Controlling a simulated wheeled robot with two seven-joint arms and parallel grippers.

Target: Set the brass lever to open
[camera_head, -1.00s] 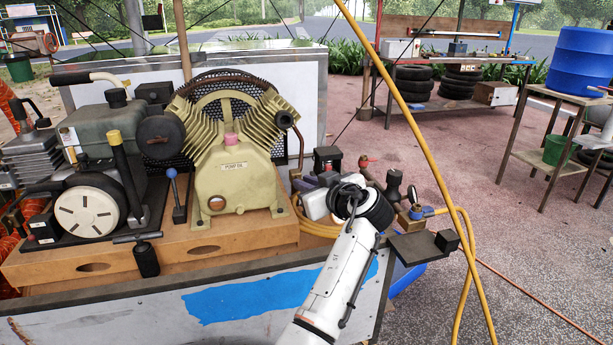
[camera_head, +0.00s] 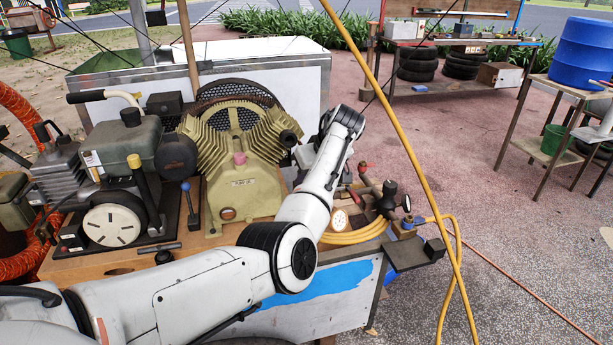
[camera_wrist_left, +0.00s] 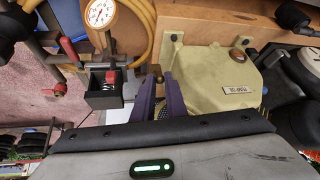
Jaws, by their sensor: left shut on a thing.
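In the left wrist view the two purple fingers of my left gripper (camera_wrist_left: 159,88) are closed around a small brass-coloured lever end (camera_wrist_left: 156,72). It sits between the cream pump (camera_wrist_left: 213,75) and a black box with a red knob (camera_wrist_left: 104,99). Most of the lever is hidden by the fingers, so its setting cannot be read. In the head view my left arm reaches in front of the pump's right side, and the fingertips and lever are hidden behind it. My right gripper is not in view.
A dial gauge (camera_head: 339,219) and coiled yellow hose (camera_head: 356,235) lie right of the pump. Red-handled valves (camera_wrist_left: 68,50) stand near the black box. A slanting yellow hose (camera_head: 402,130) crosses in front of the cart's right end.

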